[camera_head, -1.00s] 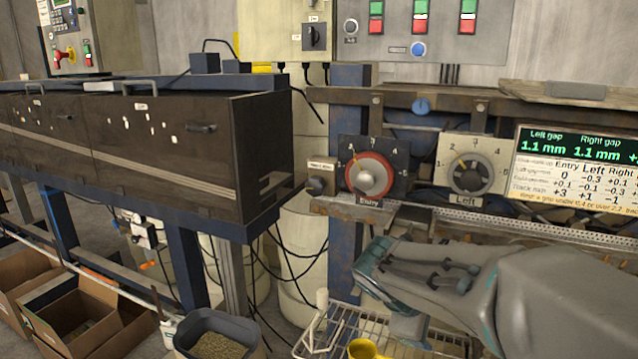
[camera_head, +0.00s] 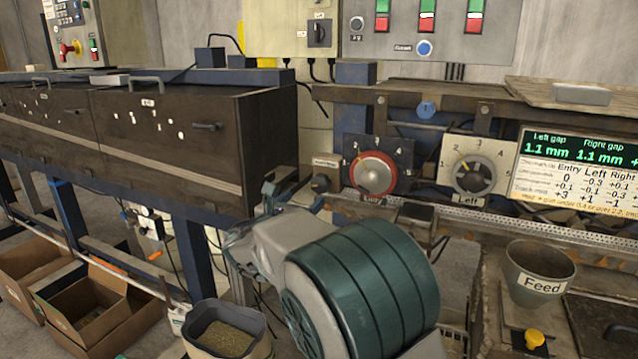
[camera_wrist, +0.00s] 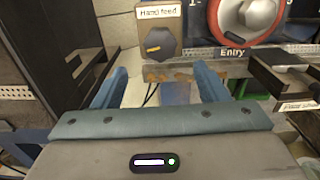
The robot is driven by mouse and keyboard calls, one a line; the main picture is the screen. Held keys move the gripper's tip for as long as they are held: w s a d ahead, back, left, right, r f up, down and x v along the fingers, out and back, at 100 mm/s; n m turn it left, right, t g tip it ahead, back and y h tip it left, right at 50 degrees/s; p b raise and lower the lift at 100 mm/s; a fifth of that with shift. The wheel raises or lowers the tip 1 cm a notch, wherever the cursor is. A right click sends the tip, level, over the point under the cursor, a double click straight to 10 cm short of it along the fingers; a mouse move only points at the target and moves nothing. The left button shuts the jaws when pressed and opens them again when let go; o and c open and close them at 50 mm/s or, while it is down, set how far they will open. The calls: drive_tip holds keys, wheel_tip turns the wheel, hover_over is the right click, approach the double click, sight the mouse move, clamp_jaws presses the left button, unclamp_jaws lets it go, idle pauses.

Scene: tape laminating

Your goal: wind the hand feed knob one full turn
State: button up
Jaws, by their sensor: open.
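The hand feed knob (camera_wrist: 159,44) is a small dark knob with an orange mark, under a white "Hand feed" label in the wrist view. In the head view the knob (camera_head: 320,184) sits left of the red-ringed Entry dial, close beyond my gripper. My gripper (camera_wrist: 160,80) is open and empty in the wrist view, its two blue fingers apart. The knob lies ahead of the gap between the fingers, and they do not appear to touch it. In the head view my arm hides most of the gripper.
The Entry dial (camera_head: 374,175) is just right of the knob, with the Left dial (camera_head: 472,176) farther right. A dark oven-like box (camera_head: 190,140) stands close on the left. A bracket (camera_wrist: 285,75) juts out at right in the wrist view. A Feed cup (camera_head: 540,273) stands at lower right.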

sight(318, 186)
drive_tip(key=p+x, duration=0.2)
drive_tip(key=x, duration=0.8)
drive_tip(key=shift+w+d+f, duration=0.1)
drive_tip(key=shift+w, duration=0.1)
drive_tip(key=c, duration=1)
